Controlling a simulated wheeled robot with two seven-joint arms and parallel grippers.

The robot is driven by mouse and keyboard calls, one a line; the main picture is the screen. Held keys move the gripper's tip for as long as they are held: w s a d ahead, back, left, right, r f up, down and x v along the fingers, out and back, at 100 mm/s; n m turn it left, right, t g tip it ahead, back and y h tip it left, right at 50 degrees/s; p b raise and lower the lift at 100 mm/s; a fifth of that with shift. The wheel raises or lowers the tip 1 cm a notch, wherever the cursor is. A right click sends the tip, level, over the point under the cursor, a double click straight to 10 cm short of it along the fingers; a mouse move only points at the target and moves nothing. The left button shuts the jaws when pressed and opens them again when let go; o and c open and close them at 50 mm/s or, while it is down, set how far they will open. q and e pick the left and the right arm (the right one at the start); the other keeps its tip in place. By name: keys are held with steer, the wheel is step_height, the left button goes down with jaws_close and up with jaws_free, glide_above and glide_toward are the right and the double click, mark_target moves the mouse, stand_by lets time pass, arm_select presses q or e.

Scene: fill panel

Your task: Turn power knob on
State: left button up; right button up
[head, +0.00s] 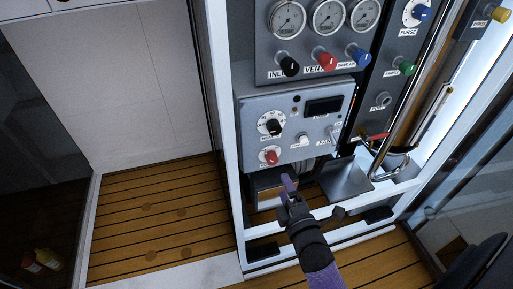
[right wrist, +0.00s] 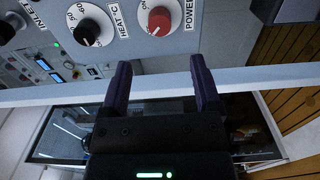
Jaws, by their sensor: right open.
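The red power knob (head: 271,157) sits at the lower left of a grey control box (head: 255,118), below a black heat knob (head: 273,126). In the right wrist view the red knob (right wrist: 158,20) shows at the top with the label POWER beside it. My right gripper (head: 287,191) is below the box and apart from the knob. In the right wrist view its two dark fingers (right wrist: 162,76) stand spread with nothing between them, with the knob beyond their tips. I cannot make out the knob's exact setting. My left gripper is not in view.
Above the box is a panel with gauges and black, red (head: 326,61) and blue knobs. A metal plate (head: 345,179) and bent pipe (head: 381,165) are to the right of my gripper. A white frame post (head: 222,110) borders the left.

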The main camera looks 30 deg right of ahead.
mark_target(273, 162)
steer(key=b+x, duration=0.3)
steer(key=x, duration=0.5)
steer(key=shift+d+f, duration=0.1)
steer(key=shift+f, duration=0.05)
steer(key=shift+w+d, duration=0.1)
steer(key=shift+w, duration=0.4)
steer(key=shift+c, duration=0.5)
steer(key=c, duration=0.7)
steer(key=shift+c, duration=1.2)
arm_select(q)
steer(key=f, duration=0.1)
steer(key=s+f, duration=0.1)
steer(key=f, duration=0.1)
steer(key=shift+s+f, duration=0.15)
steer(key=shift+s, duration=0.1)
arm_select(e)
jaws_close()
